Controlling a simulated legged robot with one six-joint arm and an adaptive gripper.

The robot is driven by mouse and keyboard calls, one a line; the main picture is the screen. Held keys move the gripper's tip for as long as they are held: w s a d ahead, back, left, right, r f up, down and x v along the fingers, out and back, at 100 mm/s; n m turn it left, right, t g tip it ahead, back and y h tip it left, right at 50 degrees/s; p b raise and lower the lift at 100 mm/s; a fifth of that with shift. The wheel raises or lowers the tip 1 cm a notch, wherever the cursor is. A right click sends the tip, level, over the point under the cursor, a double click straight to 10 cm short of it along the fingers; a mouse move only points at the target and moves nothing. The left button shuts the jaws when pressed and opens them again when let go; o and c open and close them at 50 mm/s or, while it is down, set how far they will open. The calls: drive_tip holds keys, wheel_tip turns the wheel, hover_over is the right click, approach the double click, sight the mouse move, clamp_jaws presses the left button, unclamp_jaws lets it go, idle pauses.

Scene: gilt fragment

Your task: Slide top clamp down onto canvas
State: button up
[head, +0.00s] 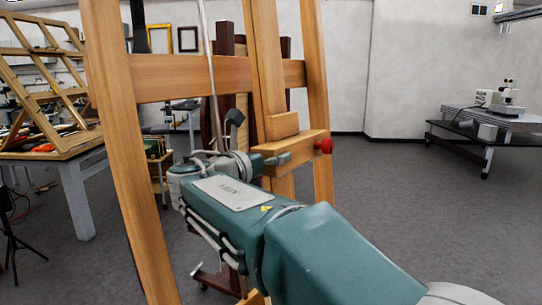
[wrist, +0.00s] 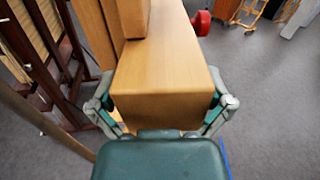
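The top clamp (head: 297,148) is a light wooden block with a red knob (head: 323,146) at its right end, set on the upright middle post (head: 268,60) of a wooden easel. In the wrist view the clamp block (wrist: 165,65) fills the middle, with the red knob (wrist: 201,22) beyond it. My gripper (head: 268,163) is at the clamp's near end. In the wrist view the fingers of my gripper (wrist: 162,108) lie against both sides of the block, closed on it. I cannot make out a canvas on this easel; my arm hides its lower part.
A workbench (head: 62,152) with a tilted wooden frame stands at the left. A dark bench (head: 480,138) with a microscope stands at the right. A dark wooden stand (head: 222,95) is behind the easel.

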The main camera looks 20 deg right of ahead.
drive_tip(key=c, duration=0.9)
drive_tip(key=f, duration=0.5)
drive_tip(key=s+d+f, duration=0.1)
drive_tip(key=f, duration=0.5)
drive_tip(key=s+f, duration=0.1)
drive_tip(key=f, duration=0.5)
drive_tip(key=shift+d, duration=0.15)
drive_tip(key=shift+r, duration=0.1)
drive_tip(key=o, duration=1)
drive_tip(key=shift+c, duration=0.2)
drive_tip(key=shift+r, duration=0.1)
drive_tip(key=v, duration=1.2)
